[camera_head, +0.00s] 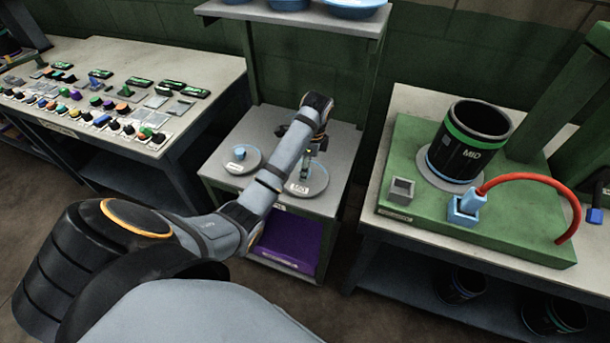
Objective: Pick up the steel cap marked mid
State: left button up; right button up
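The steel cap marked MID (316,186) is a round grey disc lying flat on the small grey stand in the middle, with its label at the front edge. My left arm reaches over it from the lower left. My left gripper (307,157) points down just above the middle of this cap, mostly hidden behind my own forearm. Whether its fingers are apart or closed on the cap's knob cannot be made out. A smaller steel cap (233,167) with a light blue knob lies to the left on the same stand. My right gripper is not in view.
A shelf with blue bowls (352,8) hangs above the stand. On the right, a green board (405,145) carries a black cylinder marked MID (470,150), a blue connector (463,208) and a red hose (535,180). A bench with many small coloured parts (100,100) stands left.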

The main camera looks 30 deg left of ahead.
pick_arm(q)
notch_tip(320, 180, down, 2)
jog(key=shift+w+a+f+b, duration=0.15)
jog(key=shift+f+b, duration=0.1)
jog(key=shift+b, duration=0.15)
jog(key=shift+r, duration=0.2)
jog(key=shift+c, duration=0.3)
grip_shut()
